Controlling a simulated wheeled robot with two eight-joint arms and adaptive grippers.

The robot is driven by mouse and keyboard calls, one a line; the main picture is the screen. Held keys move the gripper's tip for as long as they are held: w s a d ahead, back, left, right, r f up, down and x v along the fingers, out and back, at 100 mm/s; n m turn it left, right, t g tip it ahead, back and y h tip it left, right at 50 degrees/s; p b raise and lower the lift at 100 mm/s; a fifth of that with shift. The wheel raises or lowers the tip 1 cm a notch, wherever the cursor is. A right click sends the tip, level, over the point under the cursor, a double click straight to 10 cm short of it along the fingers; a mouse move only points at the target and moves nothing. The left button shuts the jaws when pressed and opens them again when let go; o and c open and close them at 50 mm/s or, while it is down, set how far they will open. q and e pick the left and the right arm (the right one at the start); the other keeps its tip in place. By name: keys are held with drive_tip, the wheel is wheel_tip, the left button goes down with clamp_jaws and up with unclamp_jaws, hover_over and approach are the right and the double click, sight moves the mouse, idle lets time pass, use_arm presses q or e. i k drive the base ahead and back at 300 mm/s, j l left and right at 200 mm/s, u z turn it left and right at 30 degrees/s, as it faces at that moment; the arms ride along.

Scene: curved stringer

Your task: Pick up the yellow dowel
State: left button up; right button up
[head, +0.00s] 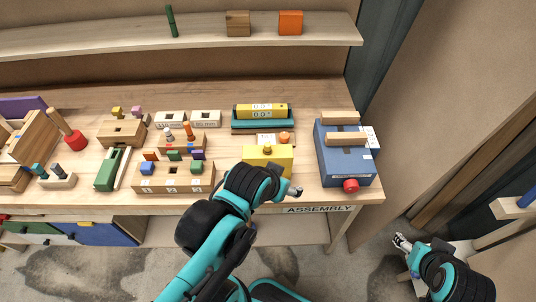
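A small yellow-brown round peg (267,150) stands upright on a yellow block (279,158) near the front edge of the bench; it is the only dowel-like yellow thing I make out. My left gripper (295,191) is in front of and to the right of the yellow block, apart from the peg, by the bench's front edge. Its forearm hides the block's lower left. Its fingers are too small to tell open from shut. My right gripper (401,241) is low at the right, off the bench and far from the peg; its finger opening is unclear.
A blue box (331,168) with wooden bars and a red knob stands right of the yellow block. A teal tray (262,125) with yellow gauges lies behind. A wooden block holder (172,179) and several fixtures fill the left. An upper shelf (130,41) runs along the back.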

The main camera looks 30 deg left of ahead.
sight(267, 145)
drive_tip(key=k+j+z, duration=0.1)
drive_tip(key=j, duration=0.3)
drive_tip(key=k+j+z, duration=0.1)
drive_tip(key=j, duration=0.35)
drive_tip(key=k+j, duration=0.15)
drive_tip(key=j, duration=0.25)
drive_tip(key=k+j+z, duration=0.15)
drive_tip(key=j, duration=0.25)
drive_tip(key=k+j+z, duration=0.1)
drive_tip(key=j, duration=0.3)
